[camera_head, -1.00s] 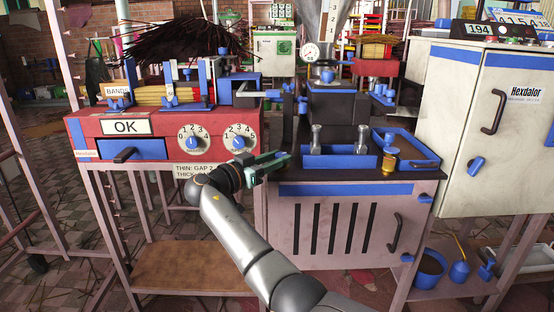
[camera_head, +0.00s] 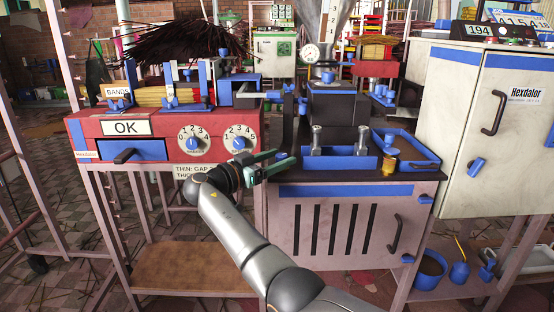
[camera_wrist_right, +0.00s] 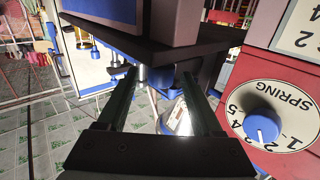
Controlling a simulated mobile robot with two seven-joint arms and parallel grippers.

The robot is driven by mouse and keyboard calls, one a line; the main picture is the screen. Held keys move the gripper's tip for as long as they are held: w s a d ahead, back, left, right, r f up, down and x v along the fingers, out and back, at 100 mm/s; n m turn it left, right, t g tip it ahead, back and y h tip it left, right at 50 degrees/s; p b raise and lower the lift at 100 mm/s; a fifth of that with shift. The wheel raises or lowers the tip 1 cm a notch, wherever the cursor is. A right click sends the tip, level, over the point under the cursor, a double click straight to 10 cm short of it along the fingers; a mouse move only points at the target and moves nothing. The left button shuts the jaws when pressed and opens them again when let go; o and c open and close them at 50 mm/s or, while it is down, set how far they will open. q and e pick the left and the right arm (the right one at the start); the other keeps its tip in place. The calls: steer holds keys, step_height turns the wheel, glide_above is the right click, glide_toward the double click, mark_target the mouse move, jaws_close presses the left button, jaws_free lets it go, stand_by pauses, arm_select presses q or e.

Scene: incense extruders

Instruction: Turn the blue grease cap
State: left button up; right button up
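A small brass cup with a blue cap (camera_head: 390,138) stands by the blue tray on the right of the black bench; I take this as the grease cap, though other blue knobs are near. The brass part also shows in the right wrist view (camera_wrist_right: 82,40). My right gripper (camera_head: 286,157) is open at the bench's left front edge, left of the cup and apart from it. A small blue piece (camera_head: 281,155) shows by its fingertips; contact cannot be told. The right wrist view shows both fingers (camera_wrist_right: 160,85) spread with nothing held. My left gripper is not in view.
The red machine (camera_head: 92,140) with two numbered dials (camera_head: 239,138) is close at the left of my right gripper. A blue tray (camera_head: 342,161) with two metal posts stands on the bench. A white cabinet (camera_head: 455,130) stands at the right.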

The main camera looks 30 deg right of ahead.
steer(key=s+a+p, duration=0.2)
steer(key=a, duration=1)
steer(key=shift+a, duration=0.2)
steer(key=shift+s, duration=0.1)
steer(key=shift+c, duration=0.2)
